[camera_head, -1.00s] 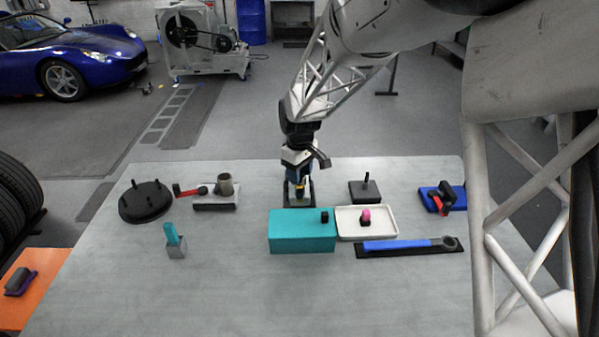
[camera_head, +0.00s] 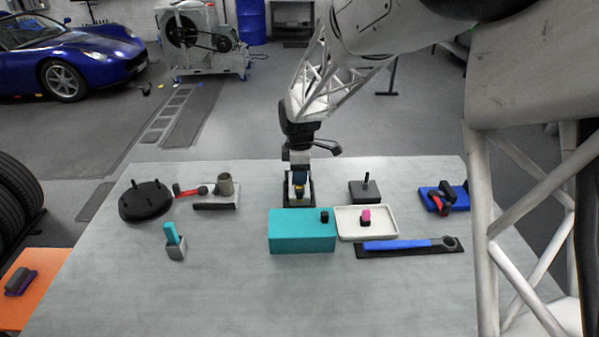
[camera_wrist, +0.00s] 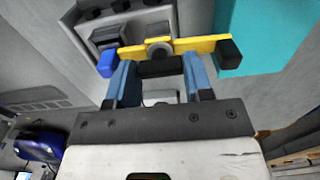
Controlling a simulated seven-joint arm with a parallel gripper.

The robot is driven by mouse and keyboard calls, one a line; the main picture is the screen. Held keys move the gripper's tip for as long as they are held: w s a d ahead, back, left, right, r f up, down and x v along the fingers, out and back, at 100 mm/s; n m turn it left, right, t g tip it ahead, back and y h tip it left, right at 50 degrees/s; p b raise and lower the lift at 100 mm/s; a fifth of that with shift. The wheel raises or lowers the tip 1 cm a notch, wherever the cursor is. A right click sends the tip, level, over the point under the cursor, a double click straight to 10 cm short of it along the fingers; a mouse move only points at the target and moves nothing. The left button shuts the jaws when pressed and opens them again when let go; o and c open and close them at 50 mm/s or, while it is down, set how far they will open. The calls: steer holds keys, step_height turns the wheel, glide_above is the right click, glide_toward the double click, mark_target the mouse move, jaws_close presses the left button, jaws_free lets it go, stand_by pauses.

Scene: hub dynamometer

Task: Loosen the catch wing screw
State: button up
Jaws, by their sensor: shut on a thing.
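The wing screw (camera_wrist: 200,45) is a yellow bar with a blue end and a black end and a round grey hub at its middle. The screw sits at a dark grey fixture (camera_wrist: 108,33), which stands behind the teal box (camera_head: 302,232). My fingers and the box hide part of the fixture in the head view.
A white tray (camera_head: 390,228) with a pink-topped piece stands right of the teal box. A blue-handled wrench (camera_head: 400,245) lies in front. A dark block with a peg (camera_head: 365,190) is to the right.

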steer(key=shift+r, duration=0.1)
stand_by(0.3)
steer(key=o, duration=0.9)
steer(key=shift+r, duration=3.85)
